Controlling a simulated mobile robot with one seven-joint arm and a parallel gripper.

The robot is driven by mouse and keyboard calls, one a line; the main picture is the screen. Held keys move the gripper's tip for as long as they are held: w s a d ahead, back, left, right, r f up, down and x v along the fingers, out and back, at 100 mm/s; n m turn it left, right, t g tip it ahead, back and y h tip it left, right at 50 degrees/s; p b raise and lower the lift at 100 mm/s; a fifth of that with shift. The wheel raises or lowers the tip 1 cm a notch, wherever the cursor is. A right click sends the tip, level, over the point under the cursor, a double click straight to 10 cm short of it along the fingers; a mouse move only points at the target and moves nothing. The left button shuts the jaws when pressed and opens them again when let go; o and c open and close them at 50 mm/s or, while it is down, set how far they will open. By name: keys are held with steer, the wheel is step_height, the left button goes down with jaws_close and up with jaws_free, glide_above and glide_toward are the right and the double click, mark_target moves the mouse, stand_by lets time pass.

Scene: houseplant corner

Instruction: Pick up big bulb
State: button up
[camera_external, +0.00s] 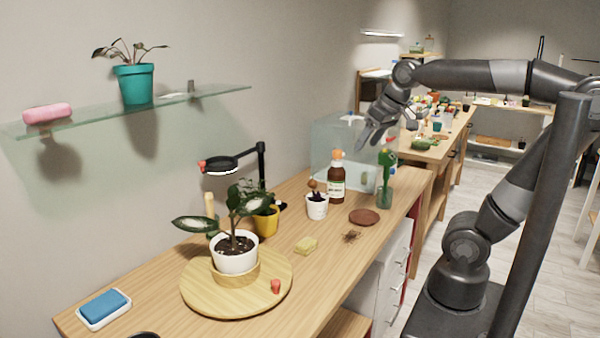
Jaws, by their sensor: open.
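I cannot make out with certainty which thing is the big bulb. A small brown, root-like clump (351,236) lies on the wooden counter, in front of a brown saucer (364,216). A small white pot (317,208) behind it to the left holds a dark plant with a brownish top. My gripper (367,145) is open and appears empty. It is raised in the air, pointing down, over the far part of the counter near a clear glass tank (330,133). It is well above the clump and apart from it.
A brown bottle (337,182) and a green bottle (385,185) stand upright near the tank. A potted plant (235,252) stands on a round wooden board (199,287). A yellow sponge (306,245), yellow pot (266,221) and black lamp (262,165) are nearby. The front right counter is clear.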

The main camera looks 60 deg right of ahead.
steer(key=w+d+r+m, duration=0.2)
steer(key=w+d, duration=0.3)
steer(key=w, duration=0.4)
steer(key=m+g+h, duration=0.3)
steer(key=m+h, duration=0.1)
steer(key=m, duration=0.3)
glide_above(313, 179)
steer(key=a, duration=0.2)
steer(key=f, duration=2.7)
steer(key=shift+s+d+f, duration=0.1)
steer(key=shift+s+f, duration=0.05)
steer(key=shift+s, duration=0.05)
steer(key=shift+x, duration=2.75)
steer(key=shift+s, duration=0.2)
steer(key=shift+c, duration=0.3)
steer(key=c, duration=1)
